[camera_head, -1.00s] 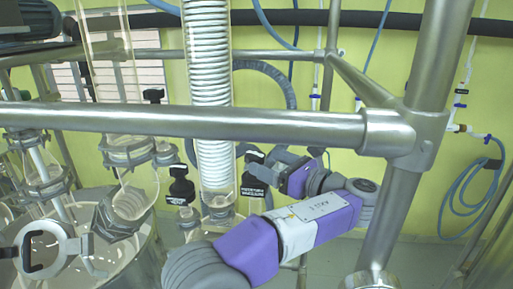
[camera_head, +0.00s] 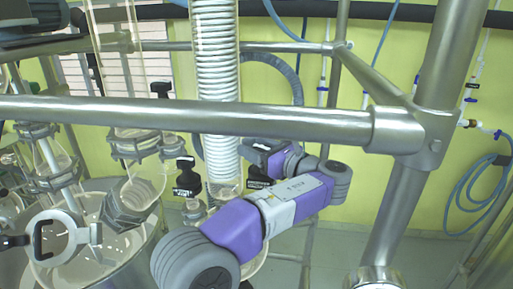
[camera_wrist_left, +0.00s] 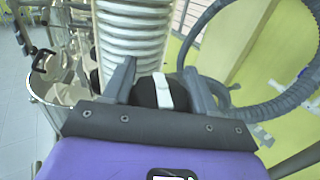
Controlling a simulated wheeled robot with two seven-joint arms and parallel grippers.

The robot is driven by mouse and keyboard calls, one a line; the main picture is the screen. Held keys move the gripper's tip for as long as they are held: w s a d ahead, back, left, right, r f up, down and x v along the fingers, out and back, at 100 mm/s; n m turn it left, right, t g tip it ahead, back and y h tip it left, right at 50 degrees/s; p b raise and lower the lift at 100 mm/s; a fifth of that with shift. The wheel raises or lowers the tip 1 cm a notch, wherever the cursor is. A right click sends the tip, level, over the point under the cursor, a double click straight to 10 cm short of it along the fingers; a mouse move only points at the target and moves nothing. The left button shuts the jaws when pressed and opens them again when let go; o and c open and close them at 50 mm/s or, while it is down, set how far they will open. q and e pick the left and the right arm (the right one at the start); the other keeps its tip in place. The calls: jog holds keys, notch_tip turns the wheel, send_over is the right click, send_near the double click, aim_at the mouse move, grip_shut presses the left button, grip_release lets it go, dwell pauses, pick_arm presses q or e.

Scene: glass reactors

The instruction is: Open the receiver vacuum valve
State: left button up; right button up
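The receiver vacuum valve has a small black label plate (camera_head: 258,184), partly hidden behind my left arm in the head view. In the left wrist view a black valve handle (camera_wrist_left: 146,92) with a white stripe stands between the two grey fingers of my left gripper (camera_wrist_left: 160,82). The handle nearly fills the gap, but I cannot tell whether the fingers press on it. In the head view my left gripper (camera_head: 262,154) is beside the coiled glass condenser (camera_head: 216,70), and its fingertips are small and unclear. My right gripper is not in view.
A thick steel rail (camera_head: 200,118) crosses in front of the glassware and joins an upright post (camera_head: 400,190) at the right. Another black valve (camera_head: 187,178) stands left of the condenser. A grey hose (camera_wrist_left: 215,30) curves close beside my left gripper.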

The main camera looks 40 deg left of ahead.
pick_arm(q)
jog(key=c, duration=0.4)
jog(key=shift+r+n+g+p, duration=0.1)
jog(key=shift+n+g+p, duration=0.55)
jog(key=shift+g, duration=0.25)
jog(key=shift+s+n+g+p, duration=0.15)
jog(key=shift+n+g+p, duration=0.2)
jog(key=shift+n+g, duration=0.55)
jog(key=shift+s+d+n+g+h, duration=0.15)
jog(key=shift+n+g+h, duration=0.65)
jog(key=shift+g, duration=0.65)
jog(key=shift+s+n+g+h, duration=0.1)
jog(key=shift+n+g+h, duration=0.35)
jog(key=shift+n+g, duration=0.75)
jog(key=shift+s+d+n+g+h, duration=0.15)
jog(key=shift+n+g+h, duration=0.5)
jog(key=shift+g, duration=1)
jog(key=shift+s+n+g+h, duration=0.1)
jog(key=shift+n+g+h, duration=0.3)
jog(key=shift+g, duration=0.1)
jog(key=o, duration=1)
